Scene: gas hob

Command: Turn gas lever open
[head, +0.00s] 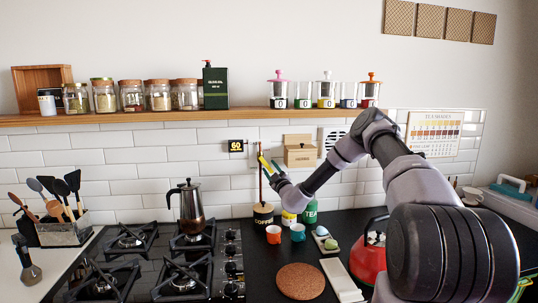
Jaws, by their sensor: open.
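My gripper (268,162) is at the end of my arm, which reaches in from the right. It is open, in front of the white tiled back wall, above the black coffee canister (263,213). Small yellow and green parts show at its tip. A thin brown upright rod or pipe (261,187) runs down just beside the gripper to behind or into the canister. I cannot make out the gas lever for certain; it may be hidden by or blend with the yellow parts at the gripper tip. I cannot tell whether the gripper touches anything.
The gas hob (160,262) with a moka pot (189,208) stands left of the gripper. Green (310,212) and yellow canisters, two cups (273,234) and a red kettle (368,262) stand on the right counter. A cardboard box (300,151) is right of the gripper; a shelf (200,117) runs above.

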